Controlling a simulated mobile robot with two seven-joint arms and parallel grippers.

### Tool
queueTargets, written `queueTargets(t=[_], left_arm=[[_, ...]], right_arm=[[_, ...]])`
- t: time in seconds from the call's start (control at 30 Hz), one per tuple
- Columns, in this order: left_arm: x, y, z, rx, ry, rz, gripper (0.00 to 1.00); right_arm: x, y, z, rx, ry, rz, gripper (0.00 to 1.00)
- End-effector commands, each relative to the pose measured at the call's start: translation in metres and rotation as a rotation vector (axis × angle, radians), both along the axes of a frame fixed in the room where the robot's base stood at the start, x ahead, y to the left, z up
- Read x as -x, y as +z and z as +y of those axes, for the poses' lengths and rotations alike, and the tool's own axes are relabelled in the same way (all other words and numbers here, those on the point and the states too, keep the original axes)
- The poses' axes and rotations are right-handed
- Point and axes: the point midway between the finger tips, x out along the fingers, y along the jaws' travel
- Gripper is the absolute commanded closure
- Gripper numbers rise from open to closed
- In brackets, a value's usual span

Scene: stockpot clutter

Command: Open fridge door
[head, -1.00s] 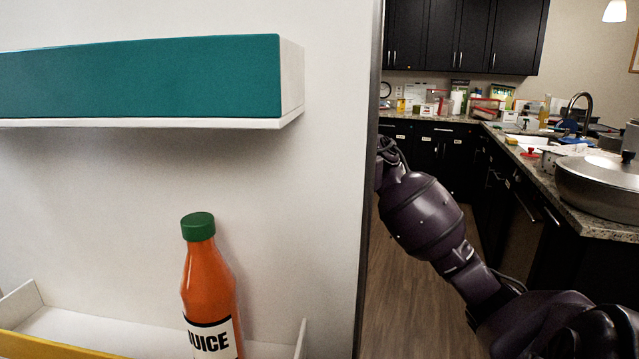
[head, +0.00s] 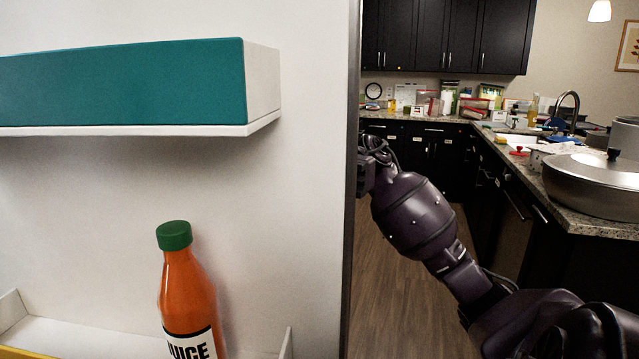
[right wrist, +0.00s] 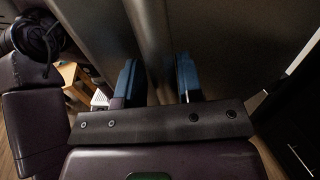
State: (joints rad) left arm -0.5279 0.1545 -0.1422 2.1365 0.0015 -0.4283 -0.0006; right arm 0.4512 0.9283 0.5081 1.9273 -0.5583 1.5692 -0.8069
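The fridge door (head: 290,190) stands open and fills the left of the head view, its white inner face toward me. Its dark vertical edge (head: 350,220) is near the picture's middle. My right arm reaches to that edge, and its hand is mostly hidden behind the door. In the right wrist view the two blue fingers of my right gripper (right wrist: 157,82) are apart, close to the dark grey door front. A vertical grey bar (right wrist: 150,35), possibly the handle, runs between and beyond them; contact cannot be told. My left gripper is not in view.
The door carries a teal-fronted shelf (head: 120,85) and an orange juice bottle (head: 188,300) with a green cap in a lower bin. A granite counter (head: 575,210) with a large lidded pot (head: 595,188) stands at right. Wooden floor (head: 395,290) is clear between door and cabinets.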

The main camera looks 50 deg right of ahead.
Motion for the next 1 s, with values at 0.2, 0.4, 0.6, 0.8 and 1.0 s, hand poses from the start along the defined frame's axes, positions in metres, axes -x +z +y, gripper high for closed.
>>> queueTargets(t=[0.2,0.4,0.6,0.8,1.0], left_arm=[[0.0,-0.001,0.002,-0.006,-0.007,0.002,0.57],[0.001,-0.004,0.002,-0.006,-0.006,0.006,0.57],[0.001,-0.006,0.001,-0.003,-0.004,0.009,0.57],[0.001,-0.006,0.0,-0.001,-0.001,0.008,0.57],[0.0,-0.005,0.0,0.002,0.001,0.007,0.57]], right_arm=[[-0.003,0.0,-0.019,0.0,-0.003,0.002,0.66],[-0.007,0.0,-0.056,-0.002,-0.004,0.001,0.66],[-0.011,0.0,-0.088,-0.001,-0.003,0.001,0.66],[-0.013,0.0,-0.105,0.0,-0.002,0.0,0.66],[-0.013,0.0,-0.108,0.0,0.0,-0.001,0.66]])
